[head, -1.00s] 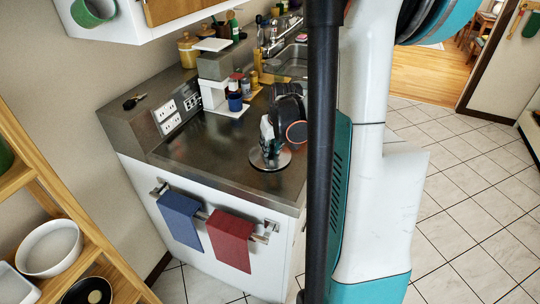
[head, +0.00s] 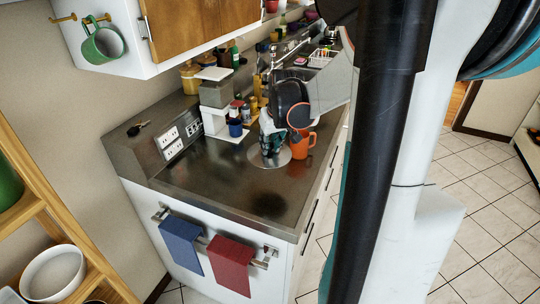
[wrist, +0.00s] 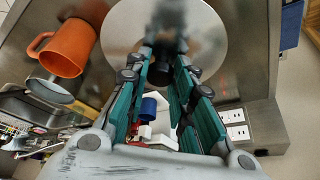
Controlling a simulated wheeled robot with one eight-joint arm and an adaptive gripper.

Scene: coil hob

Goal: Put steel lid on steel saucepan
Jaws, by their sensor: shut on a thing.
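The steel lid (head: 282,157) is a flat, shiny round disc over the steel counter in the head view. It fills the top middle of the wrist view (wrist: 205,28), with a dark knob between my fingers. My gripper (wrist: 170,70) is shut on that knob; in the head view my gripper (head: 270,148) stands above the lid, partly hidden by my dark wrist. The lid looks roughly level; its height above the counter is hard to tell.
An orange mug (head: 302,146) stands close beside the lid. A blue cup (head: 235,128), small jars and a grey-and-white appliance (head: 215,95) stand behind. Blue (head: 180,245) and red (head: 231,265) towels hang in front. The counter's front left is clear. My arm hides much on the right.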

